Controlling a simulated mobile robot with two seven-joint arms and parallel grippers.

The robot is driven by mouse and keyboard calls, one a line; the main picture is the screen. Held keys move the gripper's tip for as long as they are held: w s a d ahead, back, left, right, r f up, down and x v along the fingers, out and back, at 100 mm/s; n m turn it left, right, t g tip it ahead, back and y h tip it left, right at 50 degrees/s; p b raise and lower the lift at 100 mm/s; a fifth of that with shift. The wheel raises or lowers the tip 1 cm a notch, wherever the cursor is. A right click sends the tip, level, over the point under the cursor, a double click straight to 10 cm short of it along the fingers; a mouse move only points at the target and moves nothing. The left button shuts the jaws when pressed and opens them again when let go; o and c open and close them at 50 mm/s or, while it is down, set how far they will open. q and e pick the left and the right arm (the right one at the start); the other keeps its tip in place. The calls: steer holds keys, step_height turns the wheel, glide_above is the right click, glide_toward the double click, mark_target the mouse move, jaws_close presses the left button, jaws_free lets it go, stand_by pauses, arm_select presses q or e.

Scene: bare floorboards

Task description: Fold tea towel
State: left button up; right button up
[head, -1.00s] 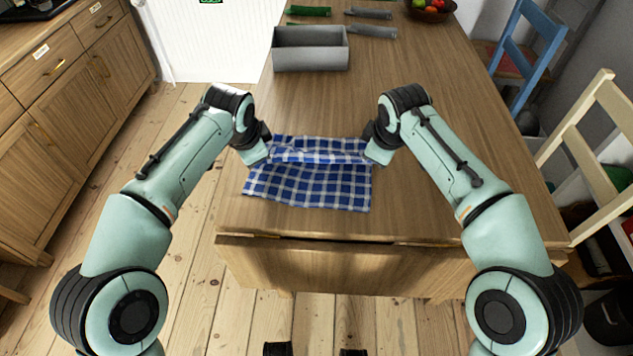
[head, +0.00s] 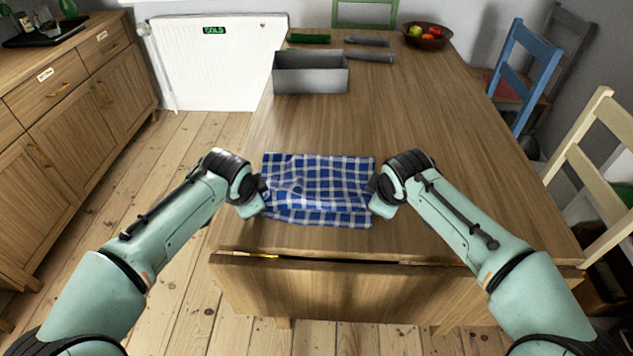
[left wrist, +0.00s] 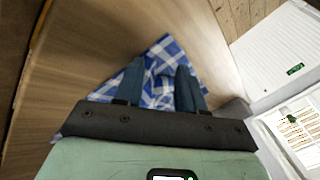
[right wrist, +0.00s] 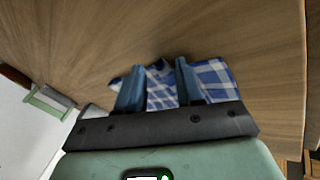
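The blue-and-white checked tea towel (head: 320,172) lies near the front of the wooden table, wider than deep. It is rumpled, with a raised, wavy band across its nearer part. My left gripper (head: 262,200) is at its left side and my right gripper (head: 374,200) at its right side, both low by the nearer part. In the left wrist view, the fingers (left wrist: 160,75) stand apart with towel cloth visible between and beyond them. In the right wrist view, the fingers (right wrist: 158,80) also stand apart, with cloth between them. The fingertips are hidden in the head view.
A grey open box (head: 310,75) stands at the back left of the table (head: 450,130). Behind it are dark green and grey items and a fruit bowl (head: 427,36). Chairs stand along the right side. The table behind and right of the towel is clear.

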arm_select(q)
steer(key=shift+s+d+f, duration=0.1)
steer(key=shift+s+d, duration=0.05)
steer(key=shift+d, duration=0.3)
arm_select(e)
steer(key=shift+s+a+f, duration=0.15)
steer(key=shift+a, duration=0.35)
arm_select(q)
steer(key=v, duration=0.4)
arm_select(e)
steer(key=v, duration=0.4)
steer(key=shift+r, duration=0.2)
arm_select(q)
steer(key=v, duration=0.6)
steer(key=shift+s, duration=0.55)
arm_select(e)
steer(key=v, duration=0.6)
steer(key=shift+s, duration=0.55)
arm_select(q)
steer(key=shift+a, duration=0.15)
steer(key=shift+c, duration=0.3)
arm_select(e)
steer(key=shift+d, duration=0.15)
steer(key=shift+c, duration=0.3)
